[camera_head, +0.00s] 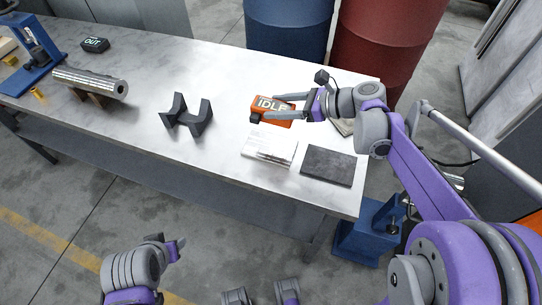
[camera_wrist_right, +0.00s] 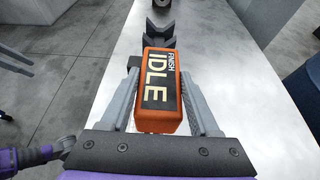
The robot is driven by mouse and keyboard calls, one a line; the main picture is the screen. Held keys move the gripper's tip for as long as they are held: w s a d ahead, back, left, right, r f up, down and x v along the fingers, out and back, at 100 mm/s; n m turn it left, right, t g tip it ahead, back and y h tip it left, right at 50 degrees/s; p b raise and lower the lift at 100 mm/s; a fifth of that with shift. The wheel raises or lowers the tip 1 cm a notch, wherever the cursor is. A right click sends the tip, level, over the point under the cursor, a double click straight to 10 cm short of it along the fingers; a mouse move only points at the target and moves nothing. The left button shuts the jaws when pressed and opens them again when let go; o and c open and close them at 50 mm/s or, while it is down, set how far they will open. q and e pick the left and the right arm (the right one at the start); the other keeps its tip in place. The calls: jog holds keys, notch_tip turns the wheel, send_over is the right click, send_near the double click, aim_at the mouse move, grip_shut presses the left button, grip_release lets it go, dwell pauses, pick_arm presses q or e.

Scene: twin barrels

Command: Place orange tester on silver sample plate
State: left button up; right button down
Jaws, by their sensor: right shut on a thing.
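The orange tester (camera_head: 271,111) has a dark label reading IDLE and is near the right end of the table. My right gripper (camera_head: 287,107) is shut on it, one finger along each side. In the right wrist view the tester (camera_wrist_right: 159,112) lies lengthwise between the fingers. How high it is above the table is hard to tell. A pale silvery plate (camera_head: 262,141), likely the silver sample plate, lies on the table just in front of the tester. My left gripper (camera_head: 172,248) is low in front of the table, away from the objects; its opening is unclear.
A dark flat plate (camera_head: 327,167) lies right of the silvery one. A dark V-shaped block (camera_head: 187,117) stands left, then a metal cylinder (camera_head: 92,82), a black OUT box (camera_head: 95,44) and a blue press (camera_head: 32,58). Blue (camera_head: 287,28) and red (camera_head: 385,45) barrels stand behind the table.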

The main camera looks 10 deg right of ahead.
jog(key=shift+s+a+f, duration=0.1)
jog(key=shift+s+a, duration=0.15)
jog(key=shift+s, duration=0.15)
notch_tip(320, 180, down, 6)
jog(key=shift+w+a+f+b, duration=0.1)
jog(key=shift+b, duration=0.3)
jog(key=shift+f, duration=1.9)
pick_arm(q)
jog(key=shift+s+f, duration=0.35)
jog(key=shift+f, duration=0.35)
pick_arm(e)
jog(key=shift+f+b, duration=0.1)
jog(key=shift+b, duration=0.25)
pick_arm(q)
jog(key=shift+f, duration=0.15)
pick_arm(e)
jog(key=shift+c, duration=0.6)
grip_release()
